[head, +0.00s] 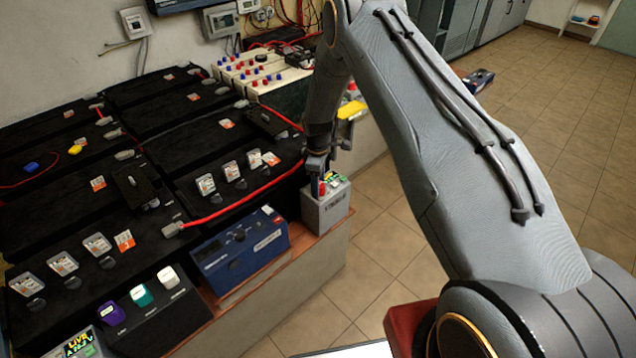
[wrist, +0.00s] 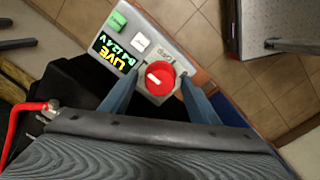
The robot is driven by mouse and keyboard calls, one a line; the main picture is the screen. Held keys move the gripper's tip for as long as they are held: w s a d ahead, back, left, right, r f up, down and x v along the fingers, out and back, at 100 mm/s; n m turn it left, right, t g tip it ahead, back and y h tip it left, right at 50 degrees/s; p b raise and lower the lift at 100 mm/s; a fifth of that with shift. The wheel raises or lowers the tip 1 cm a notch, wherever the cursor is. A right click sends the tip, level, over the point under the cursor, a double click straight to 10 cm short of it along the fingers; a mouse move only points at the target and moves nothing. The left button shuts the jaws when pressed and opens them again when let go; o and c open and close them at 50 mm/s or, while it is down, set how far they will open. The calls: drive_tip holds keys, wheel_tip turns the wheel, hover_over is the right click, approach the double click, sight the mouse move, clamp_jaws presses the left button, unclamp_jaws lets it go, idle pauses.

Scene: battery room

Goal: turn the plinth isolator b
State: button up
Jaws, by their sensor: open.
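A grey isolator box (head: 326,212) stands on the plinth's edge, right of a blue device. Its side label is too small to read. In the wrist view its top (wrist: 146,20) carries a round red knob (wrist: 160,79) with a short, slightly slanted white mark, and a lit display (wrist: 112,52) reading LIVE. My gripper (head: 322,180) is over this box, pointing down. In the wrist view my gripper (wrist: 158,84) is open, with one finger on each side of the red knob. I cannot tell whether the fingers touch it.
The blue device (head: 240,250) sits close left of the box. A red cable (head: 240,207) runs over the black batteries (head: 190,140). Another box with a LIVE display (head: 82,346) is at the lower left. Open tiled floor (head: 390,215) lies to the right.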

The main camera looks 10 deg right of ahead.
drive_tip(key=c, duration=1)
drive_tip(key=shift+c, duration=0.2)
drive_tip(key=shift+m+b, duration=0.3)
drive_tip(key=m+b, duration=0.3)
drive_tip(key=shift+w+f, duration=0.1)
drive_tip(key=m+b, duration=0.3)
drive_tip(key=m, duration=0.2)
drive_tip(key=m+b, duration=0.2)
drive_tip(key=m, duration=0.2)
drive_tip(key=shift+m+g+b, duration=0.3)
drive_tip(key=shift+m+b, duration=0.65)
drive_tip(key=shift+m, duration=1.75)
